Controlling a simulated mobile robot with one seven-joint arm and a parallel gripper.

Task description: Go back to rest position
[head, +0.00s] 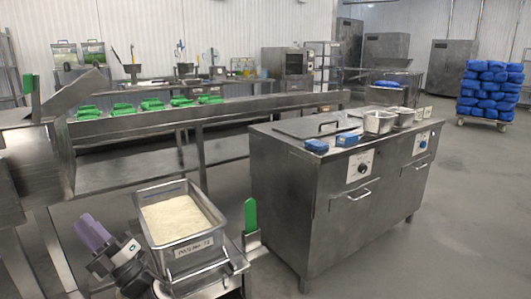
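My gripper (94,233), with purple fingers on a dark grey wrist, is at the lower left, just left of a steel pan (215,247). The fingers point up and to the left, apart from the pan. I see nothing held in them, but the angle does not show whether they are open or shut. The pan is filled with white rice (177,218) and has a label on its front. A green handle (250,215) stands upright in a steel holder to the right of the pan.
A steel counter (285,195) with blue packs (347,139) and small steel pans (379,122) stands to the right. A cart of blue sacks (490,88) is far right. Right floor is clear.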

